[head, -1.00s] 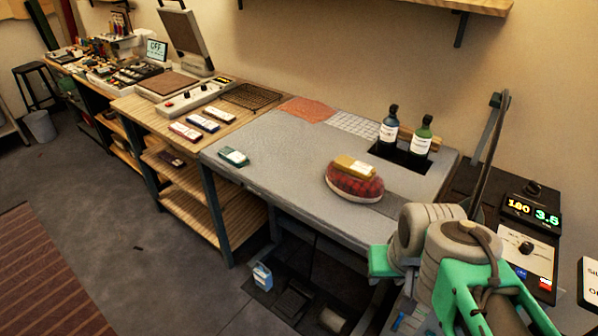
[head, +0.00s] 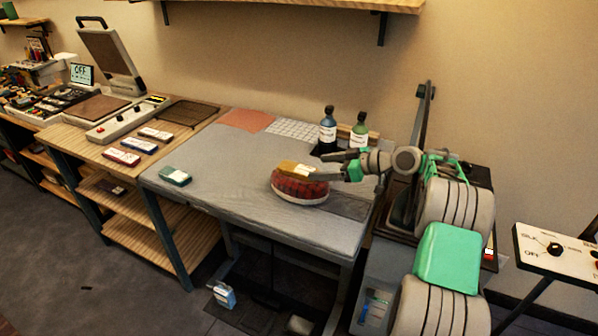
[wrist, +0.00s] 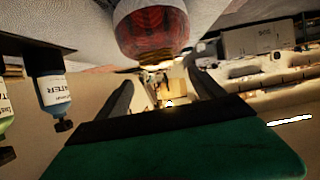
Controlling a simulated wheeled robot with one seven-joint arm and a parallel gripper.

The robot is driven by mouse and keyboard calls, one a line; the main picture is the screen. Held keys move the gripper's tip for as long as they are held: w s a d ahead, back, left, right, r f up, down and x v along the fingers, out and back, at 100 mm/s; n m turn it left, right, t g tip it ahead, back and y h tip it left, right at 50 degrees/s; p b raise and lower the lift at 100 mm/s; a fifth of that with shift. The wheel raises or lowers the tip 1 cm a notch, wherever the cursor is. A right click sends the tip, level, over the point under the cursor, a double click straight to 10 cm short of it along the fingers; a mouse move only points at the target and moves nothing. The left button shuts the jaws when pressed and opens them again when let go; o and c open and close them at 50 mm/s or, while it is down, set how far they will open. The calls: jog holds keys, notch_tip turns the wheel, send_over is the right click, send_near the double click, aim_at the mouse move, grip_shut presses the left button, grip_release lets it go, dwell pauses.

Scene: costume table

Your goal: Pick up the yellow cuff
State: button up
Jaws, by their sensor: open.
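The yellow cuff (head: 297,169) lies on top of the red domed cushion (head: 300,187), which stands on the grey table. It has a pale label on it. My gripper (head: 334,166) is open, to the right of the cuff and close to it, with its fingers pointing left toward it. In the wrist view, which is upside down, the red cushion (wrist: 152,32) is at the top, with a narrow golden edge of the cuff (wrist: 158,65) below it. The two dark fingers are spread apart with nothing held between them.
A blue bottle (head: 327,131) and a green bottle (head: 358,131) stand behind the gripper in a dark holder. A small green box (head: 175,176) lies at the table's left.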

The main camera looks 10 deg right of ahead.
aim_at(300, 169)
jog(key=p+x, duration=0.2)
jog(key=x, duration=0.5)
jog(key=shift+w+a+f, duration=0.15)
jog(key=shift+w, duration=0.05)
jog(key=c, duration=1.6)
